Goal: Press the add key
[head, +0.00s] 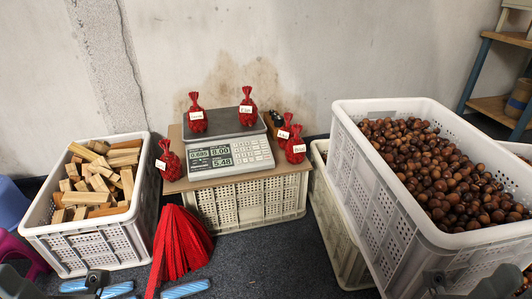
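The scale (222,122) stands on a brown board on an upturned-looking white crate in the middle. Its sloped front has a display (211,157) with lit digits, and a keypad (250,150) of small keys to the right. The add key's label is too small to read. Two tied red net bags (196,117) (247,108) stand at the scale's top. My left gripper (97,283) shows only in part at the bottom left edge, and my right gripper (437,283) only in part at the bottom right. Both are well away from the keypad; their fingers cannot be made out.
More tagged red bags stand beside the scale, left (169,161) and right (295,146). A crate of wood blocks (85,243) is at left, a chestnut crate (385,215) at right. Red nets (180,245) hang in front. Blue objects (185,290) lie at the bottom.

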